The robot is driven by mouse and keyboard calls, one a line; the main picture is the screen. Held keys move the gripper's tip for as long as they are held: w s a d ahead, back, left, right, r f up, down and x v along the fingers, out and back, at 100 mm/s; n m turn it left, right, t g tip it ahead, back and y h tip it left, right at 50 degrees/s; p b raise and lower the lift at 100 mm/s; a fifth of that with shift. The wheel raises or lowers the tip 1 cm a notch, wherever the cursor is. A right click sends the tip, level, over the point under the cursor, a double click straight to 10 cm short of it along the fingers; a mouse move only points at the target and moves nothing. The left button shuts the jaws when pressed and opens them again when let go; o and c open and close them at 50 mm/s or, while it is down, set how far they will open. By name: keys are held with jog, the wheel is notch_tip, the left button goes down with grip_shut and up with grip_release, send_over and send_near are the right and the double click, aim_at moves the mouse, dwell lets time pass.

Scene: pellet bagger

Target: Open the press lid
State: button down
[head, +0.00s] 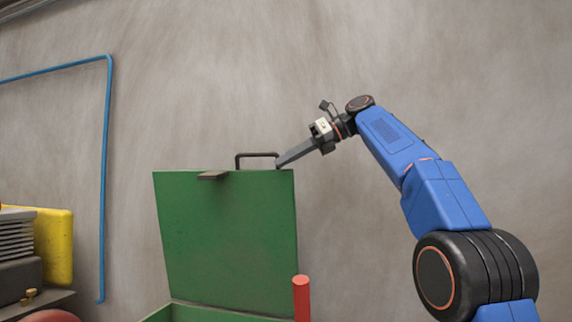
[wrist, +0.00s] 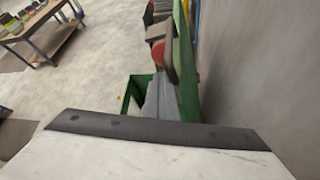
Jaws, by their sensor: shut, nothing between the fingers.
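The green press lid (head: 228,240) stands raised, close to upright, above the green press body (head: 180,313) in the head view. A dark handle (head: 257,155) sits on the lid's top edge, with a small brown latch tab (head: 213,176) left of it. My gripper (head: 280,163) is shut and empty, its tip at the lid's top edge by the handle's right end. I cannot tell whether it touches. In the wrist view the lid is a thin green strip (wrist: 187,80), seen nearly edge-on, with the green body (wrist: 138,88) below it.
A red post (head: 301,298) stands at the press's right front. A yellow and grey machine (head: 54,245) is at the left, and a blue pipe (head: 104,180) runs on the wall behind. The wrist view shows a workbench (wrist: 45,30) and open floor (wrist: 85,75).

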jog(key=shift+w+d+r, duration=0.2)
jog(key=shift+w+d, duration=0.1)
jog(key=shift+w, duration=0.4)
